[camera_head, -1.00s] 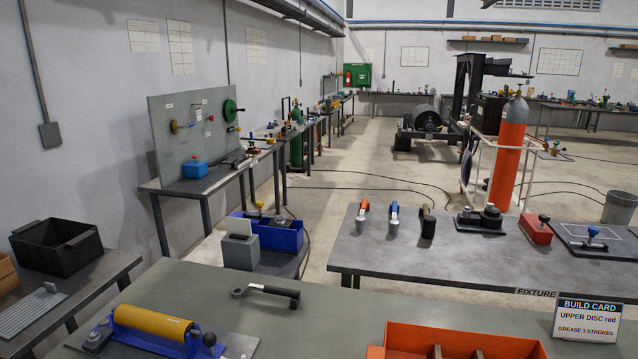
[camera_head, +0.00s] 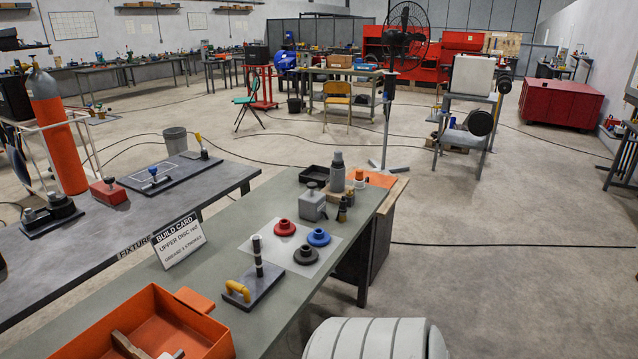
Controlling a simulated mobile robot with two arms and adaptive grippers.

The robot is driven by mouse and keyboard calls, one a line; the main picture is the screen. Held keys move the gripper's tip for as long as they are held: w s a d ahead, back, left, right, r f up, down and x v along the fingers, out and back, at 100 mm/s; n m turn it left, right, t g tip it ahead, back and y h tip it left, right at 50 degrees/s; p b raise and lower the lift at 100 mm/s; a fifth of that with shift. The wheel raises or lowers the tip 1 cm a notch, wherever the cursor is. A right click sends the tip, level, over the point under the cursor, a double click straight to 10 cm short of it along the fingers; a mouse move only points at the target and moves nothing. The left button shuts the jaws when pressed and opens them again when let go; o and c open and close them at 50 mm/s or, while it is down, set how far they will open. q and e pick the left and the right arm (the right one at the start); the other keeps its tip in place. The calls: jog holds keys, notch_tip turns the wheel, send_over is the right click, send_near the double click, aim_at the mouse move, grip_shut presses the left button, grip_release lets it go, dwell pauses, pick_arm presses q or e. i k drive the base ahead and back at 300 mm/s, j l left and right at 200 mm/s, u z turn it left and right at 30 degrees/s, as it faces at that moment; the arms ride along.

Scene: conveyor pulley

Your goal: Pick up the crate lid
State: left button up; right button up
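I cannot pick out a loose crate lid for certain. A large dark red crate-like box (camera_head: 561,103) stands on the floor at the far right. Its top looks flat and closed; I cannot tell if that top is a separate lid. An open orange bin (camera_head: 150,335) sits on the near bench at the bottom left, with wooden-looking and dark items inside. It is partly cut off by the frame.
The near bench (camera_head: 228,262) holds a build card (camera_head: 178,242), a yellow-handled tool on a plate (camera_head: 255,285), and red, blue and black discs (camera_head: 318,237) on a pale sheet. Open floor lies to the right.

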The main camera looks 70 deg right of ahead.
aim_at(372, 178)
jog(key=z, duration=2.75)
jog(key=u, duration=1.8)
jog(key=z, duration=1.75)
jog(key=i+l+z, duration=0.1)
jog(key=i, duration=0.1)
